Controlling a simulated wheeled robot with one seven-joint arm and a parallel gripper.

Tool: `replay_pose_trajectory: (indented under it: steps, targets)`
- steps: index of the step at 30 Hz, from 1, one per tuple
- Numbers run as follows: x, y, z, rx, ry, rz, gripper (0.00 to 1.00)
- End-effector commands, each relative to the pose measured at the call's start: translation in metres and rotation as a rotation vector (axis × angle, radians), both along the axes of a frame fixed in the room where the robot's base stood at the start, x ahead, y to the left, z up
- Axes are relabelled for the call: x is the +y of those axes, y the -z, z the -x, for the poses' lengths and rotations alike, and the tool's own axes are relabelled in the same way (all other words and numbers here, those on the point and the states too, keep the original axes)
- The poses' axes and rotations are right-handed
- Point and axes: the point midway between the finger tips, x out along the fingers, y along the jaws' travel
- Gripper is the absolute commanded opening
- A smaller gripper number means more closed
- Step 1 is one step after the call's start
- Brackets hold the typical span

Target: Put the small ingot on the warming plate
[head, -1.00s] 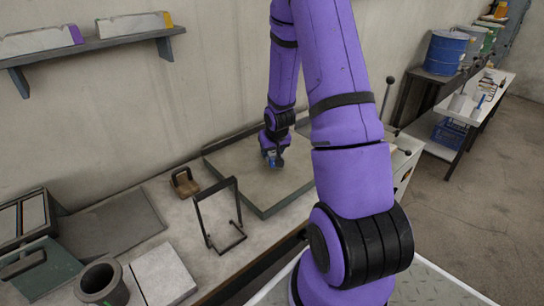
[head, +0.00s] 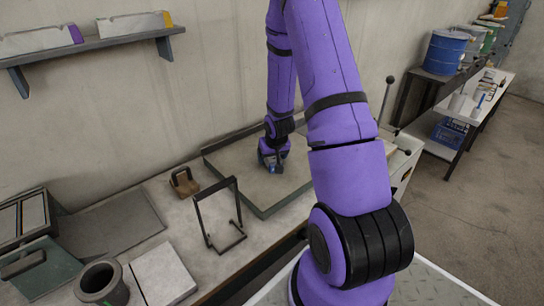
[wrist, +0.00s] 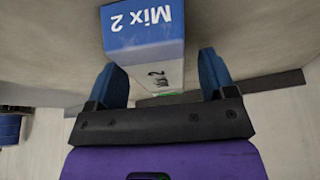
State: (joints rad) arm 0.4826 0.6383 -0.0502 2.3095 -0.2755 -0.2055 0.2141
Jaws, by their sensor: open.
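My gripper (head: 273,166) is low over the green-edged tray (head: 262,211) in the head view, pointing down. In the wrist view its blue fingers (wrist: 161,78) are apart. A blue-and-white block marked "Mix 2" (wrist: 145,38) stands ahead of them, its near end between the fingers with gaps at both sides. I cannot tell whether this block is the small ingot; no other ingot shows clearly. A flat dark grey plate (head: 112,226) and a pale square slab (head: 163,277) lie at the left of the bench; I cannot tell which is the warming plate.
A black wire frame (head: 220,215) and a brown handled block (head: 184,181) stand between the tray and the grey plate. A wall shelf (head: 90,45) holds two pale blocks.

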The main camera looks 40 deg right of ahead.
Motion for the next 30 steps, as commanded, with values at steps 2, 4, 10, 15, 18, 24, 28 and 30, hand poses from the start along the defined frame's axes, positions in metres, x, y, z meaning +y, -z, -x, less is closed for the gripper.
replay_pose_trajectory:
  steps: [2, 4, 10, 15, 18, 24, 28, 30]
  targets:
    - [0.0, -0.003, 0.0, -0.001, 0.0, 0.0, 0.77]
    - [0.001, -0.008, 0.002, -0.002, 0.0, 0.0, 0.77]
    - [0.005, -0.034, 0.012, -0.004, 0.001, 0.001, 0.77]
    - [0.01, -0.059, 0.021, -0.003, 0.0, 0.001, 0.77]
    - [0.012, -0.073, 0.026, -0.004, 0.002, 0.001, 0.77]
    - [0.016, -0.097, 0.035, -0.003, 0.001, 0.0, 0.77]
    - [0.019, -0.107, 0.039, -0.002, 0.001, 0.0, 0.77]
    - [0.019, -0.11, 0.04, -0.002, 0.001, 0.001, 0.77]
